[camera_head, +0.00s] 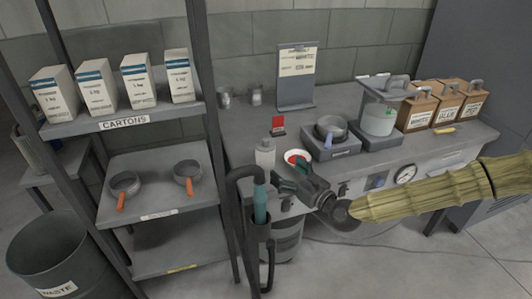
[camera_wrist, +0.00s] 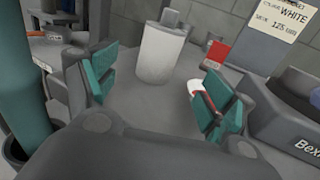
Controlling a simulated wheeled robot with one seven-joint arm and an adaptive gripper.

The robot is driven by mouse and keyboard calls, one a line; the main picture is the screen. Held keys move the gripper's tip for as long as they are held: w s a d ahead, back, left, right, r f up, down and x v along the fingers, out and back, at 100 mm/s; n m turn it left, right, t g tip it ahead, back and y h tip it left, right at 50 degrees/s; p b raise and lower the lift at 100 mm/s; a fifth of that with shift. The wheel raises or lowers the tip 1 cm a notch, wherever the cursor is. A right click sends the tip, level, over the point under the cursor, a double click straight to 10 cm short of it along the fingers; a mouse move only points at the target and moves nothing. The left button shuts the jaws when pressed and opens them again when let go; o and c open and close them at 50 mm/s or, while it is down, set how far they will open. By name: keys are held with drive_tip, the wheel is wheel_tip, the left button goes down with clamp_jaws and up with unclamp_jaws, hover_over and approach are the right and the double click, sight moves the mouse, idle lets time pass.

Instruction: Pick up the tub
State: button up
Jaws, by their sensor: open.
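A white cylindrical tub with a narrower grey top (camera_head: 265,153) stands upright on the grey bench, near its front left. In the wrist view the tub (camera_wrist: 160,52) stands ahead, between the directions of the two teal fingers. My gripper (camera_head: 287,172) is open and empty, just right of the tub and on its near side in the head view. In the wrist view the fingers of my gripper (camera_wrist: 160,88) are wide apart, with bare bench top between them. I see no contact with the tub.
A white dish with red inside (camera_head: 297,158) is close beside the gripper, partly behind the right finger in the wrist view. A red card stand (camera_head: 278,126) is behind the tub. A scale with a pan (camera_head: 331,130) stands right. A shelf post (camera_head: 212,130) rises left.

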sight(265, 154)
drive_tip(key=shift+w+a+r, duration=0.1)
drive_tip(key=shift+w, duration=0.15)
drive_tip(key=shift+p+x, duration=0.9)
drive_tip(key=shift+x, duration=4.3)
drive_tip(key=shift+s, duration=0.1)
drive_tip(key=shift+a, duration=0.1)
drive_tip(key=c, duration=0.9)
